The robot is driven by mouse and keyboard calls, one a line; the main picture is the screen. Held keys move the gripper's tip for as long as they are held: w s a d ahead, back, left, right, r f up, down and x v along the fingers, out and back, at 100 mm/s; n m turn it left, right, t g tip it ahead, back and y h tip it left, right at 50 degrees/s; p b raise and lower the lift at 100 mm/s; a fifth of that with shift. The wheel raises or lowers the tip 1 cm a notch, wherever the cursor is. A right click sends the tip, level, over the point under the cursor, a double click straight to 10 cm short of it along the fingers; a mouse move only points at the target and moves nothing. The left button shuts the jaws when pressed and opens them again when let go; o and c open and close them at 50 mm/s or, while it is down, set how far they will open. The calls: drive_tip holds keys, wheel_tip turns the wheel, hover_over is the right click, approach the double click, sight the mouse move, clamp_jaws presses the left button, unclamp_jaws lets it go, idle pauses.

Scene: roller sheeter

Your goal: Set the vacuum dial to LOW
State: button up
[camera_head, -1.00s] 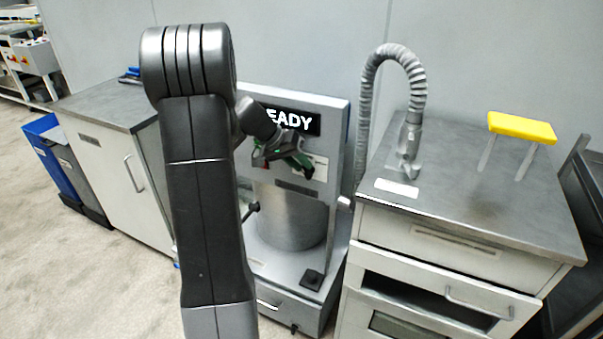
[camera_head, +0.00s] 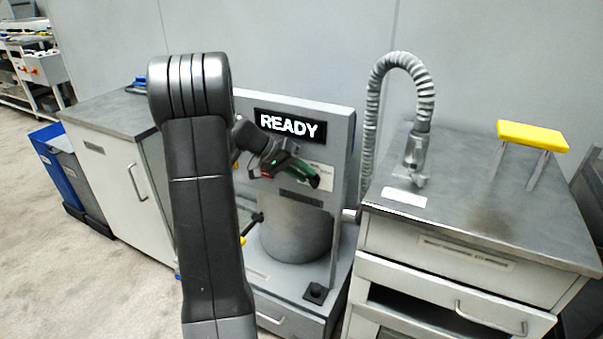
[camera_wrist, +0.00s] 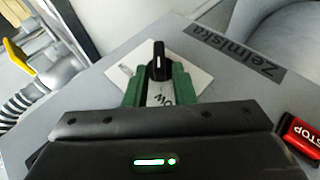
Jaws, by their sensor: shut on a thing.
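The vacuum dial is a black knob (camera_wrist: 159,62) with a white pointer line, on a white label plate (camera_wrist: 193,72) on the machine's grey panel. In the wrist view its pointer runs roughly up and down the picture. My gripper (camera_wrist: 159,80) has green fingers, one on each side of the knob, and is shut on it. Printed letters on the plate show between the fingers, partly hidden and hard to read. In the head view my gripper (camera_head: 315,180) is at the machine's front panel and hides the dial. The machine's display (camera_head: 290,125) reads READY.
A red STOP button (camera_wrist: 303,137) is close to my gripper at the right of the wrist view. A ribbed grey hose (camera_head: 372,110) rises beside the machine. A yellow-topped stand (camera_head: 533,135) is on the right cabinet. Bare benchtop (camera_head: 470,190) lies around it.

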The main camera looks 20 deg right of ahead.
drive_tip(key=o, duration=0.7)
drive_tip(key=shift+s+f, duration=0.2)
drive_tip(key=shift+f, duration=0.15)
drive_tip(key=shift+d+r, duration=0.1)
drive_tip(key=shift+d, duration=0.05)
drive_tip(key=shift+w+r, duration=0.1)
drive_tip(key=v, duration=1.3)
drive_tip(key=shift+w+a+r, duration=0.2)
drive_tip(key=shift+a, duration=0.1)
drive_tip(key=shift+d+f, duration=0.1)
drive_tip(key=x, duration=1.3)
drive_tip(key=shift+s+d, duration=0.15)
drive_tip(key=shift+d, duration=0.05)
